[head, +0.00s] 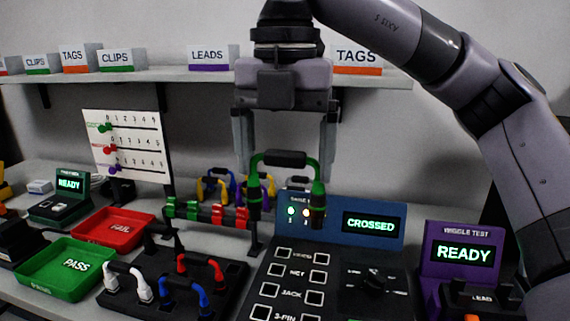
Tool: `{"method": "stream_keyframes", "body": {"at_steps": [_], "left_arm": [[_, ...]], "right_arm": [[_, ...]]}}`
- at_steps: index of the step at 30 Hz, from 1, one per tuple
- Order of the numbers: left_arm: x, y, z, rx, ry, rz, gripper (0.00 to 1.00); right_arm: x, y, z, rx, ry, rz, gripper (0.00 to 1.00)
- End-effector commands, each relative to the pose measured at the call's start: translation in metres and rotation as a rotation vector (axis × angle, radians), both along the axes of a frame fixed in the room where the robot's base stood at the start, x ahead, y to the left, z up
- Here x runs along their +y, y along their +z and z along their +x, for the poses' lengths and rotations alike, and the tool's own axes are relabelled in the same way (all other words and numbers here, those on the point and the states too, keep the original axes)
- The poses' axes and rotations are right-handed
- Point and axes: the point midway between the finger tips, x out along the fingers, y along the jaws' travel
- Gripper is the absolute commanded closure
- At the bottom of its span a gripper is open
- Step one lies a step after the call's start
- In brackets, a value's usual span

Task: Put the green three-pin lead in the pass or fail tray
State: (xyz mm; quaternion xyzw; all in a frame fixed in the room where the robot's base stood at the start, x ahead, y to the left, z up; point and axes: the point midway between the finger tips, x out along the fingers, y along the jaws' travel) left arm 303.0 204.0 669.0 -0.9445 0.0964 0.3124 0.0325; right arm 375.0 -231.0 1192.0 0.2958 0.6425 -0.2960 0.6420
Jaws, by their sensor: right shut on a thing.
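The green lead (266,161) has a black middle sleeve and two hanging black-and-green plug ends. My right gripper (285,158) points down from above and is shut on it. The plug ends hang in front of the tester's blue panel (375,201); I cannot tell if they touch it. The tester screen reads CROSSED (370,224), with two lamps lit beside it. The green PASS tray (42,284) is at the front left, empty. The red FAIL tray (97,239) is just behind it, also empty. My left gripper is out of view.
A black holder (228,291) carries white, blue and red leads. A rack (190,211) with green and red clips and hanging yellow and purple leads stands behind. A purple wiggle tester (464,234) reads READY at right. A shelf (210,74) with labelled bins runs above.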

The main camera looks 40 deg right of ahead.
Motion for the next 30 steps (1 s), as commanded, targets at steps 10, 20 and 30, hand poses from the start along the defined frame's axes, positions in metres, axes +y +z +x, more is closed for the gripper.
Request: {"method": "stream_keyframes", "body": {"at_steps": [10, 20, 30], "left_arm": [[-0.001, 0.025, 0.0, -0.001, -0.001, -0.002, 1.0], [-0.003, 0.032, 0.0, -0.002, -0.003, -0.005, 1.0], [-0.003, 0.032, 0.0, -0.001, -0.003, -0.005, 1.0]], "right_arm": [[0.0, 0.023, 0.0, -0.001, 0.0, 0.001, 0.5], [0.0, 0.028, 0.0, -0.001, -0.001, 0.001, 0.5], [0.001, 0.018, 0.005, 0.003, 0.122, 0.001, 0.5]]}}
